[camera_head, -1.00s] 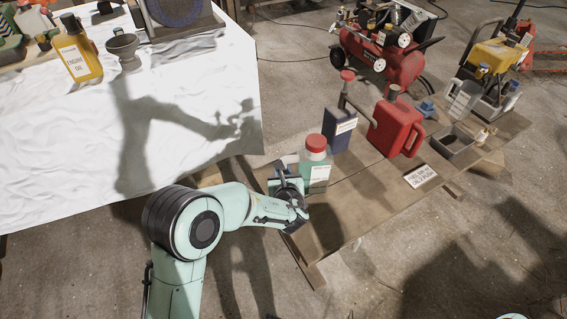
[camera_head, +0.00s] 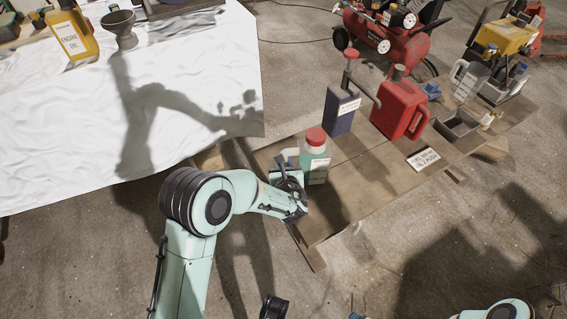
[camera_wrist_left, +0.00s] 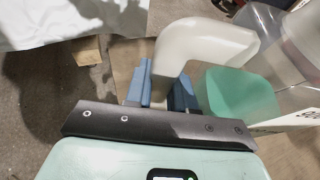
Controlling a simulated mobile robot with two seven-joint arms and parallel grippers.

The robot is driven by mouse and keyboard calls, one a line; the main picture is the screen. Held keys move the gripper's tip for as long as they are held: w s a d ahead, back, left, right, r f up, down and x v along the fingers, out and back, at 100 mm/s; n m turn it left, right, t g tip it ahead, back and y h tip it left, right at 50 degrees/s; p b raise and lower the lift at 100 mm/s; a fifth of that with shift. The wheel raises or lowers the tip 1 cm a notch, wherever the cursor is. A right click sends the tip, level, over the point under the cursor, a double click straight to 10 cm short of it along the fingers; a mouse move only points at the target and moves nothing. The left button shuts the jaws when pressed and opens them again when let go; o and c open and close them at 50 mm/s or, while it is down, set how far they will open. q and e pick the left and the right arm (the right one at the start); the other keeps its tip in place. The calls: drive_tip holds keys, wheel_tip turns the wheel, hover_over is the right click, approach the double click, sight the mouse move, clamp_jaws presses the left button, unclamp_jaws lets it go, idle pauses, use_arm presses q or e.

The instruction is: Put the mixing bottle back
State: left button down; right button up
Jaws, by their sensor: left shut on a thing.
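The mixing bottle (camera_head: 314,158) is a clear bottle with a red cap, a white label and green liquid. It stands upright at the near left end of the wooden bench (camera_head: 370,185). My left gripper (camera_head: 284,172) is at its left side. In the left wrist view, the blue fingers (camera_wrist_left: 163,84) are shut on the bottle's pale handle (camera_wrist_left: 205,45), and the green liquid (camera_wrist_left: 240,95) shows beside them. Whether the bottle's base touches the bench is hard to tell.
A dark blue can (camera_head: 341,110), a red fuel can (camera_head: 400,108) and a grey tray (camera_head: 457,126) stand farther along the bench. A printed card (camera_head: 422,158) lies near its front edge. The white-covered table (camera_head: 190,100) is at left, with engine oil (camera_head: 72,34) and a funnel (camera_head: 120,28).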

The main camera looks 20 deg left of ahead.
use_arm(q)
drive_tip(key=c, duration=1)
unclamp_jaws()
drive_tip(key=shift+f, duration=0.1)
drive_tip(key=shift+o, duration=0.2)
